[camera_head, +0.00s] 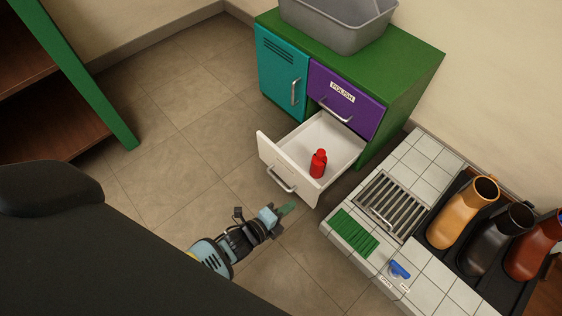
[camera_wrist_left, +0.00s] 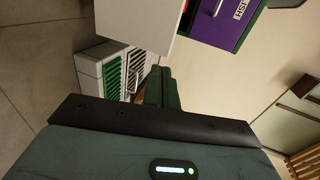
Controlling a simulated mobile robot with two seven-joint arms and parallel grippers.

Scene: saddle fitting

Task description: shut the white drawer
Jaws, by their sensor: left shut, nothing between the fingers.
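The white drawer (camera_head: 287,178) is pulled out from the lower right of the green cabinet (camera_head: 404,88) in the head view. Its front carries a metal bar handle (camera_head: 281,181). A red bottle (camera_head: 318,164) is inside it. My left gripper (camera_head: 288,208) is shut and empty, in front of the drawer and below its handle in the picture; I cannot tell whether it touches. In the left wrist view the fingers (camera_wrist_left: 155,86) are together, and a white panel of the drawer (camera_wrist_left: 140,22) shows beyond them. My right gripper is not in view.
A purple drawer (camera_head: 345,98) labelled POLISH and a teal door (camera_head: 282,75) are shut. A grey bin (camera_head: 340,28) sits on top. A tiled bench (camera_head: 432,170) with a grate, green pad, blue item and several boots stands at right. Floor at left is clear.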

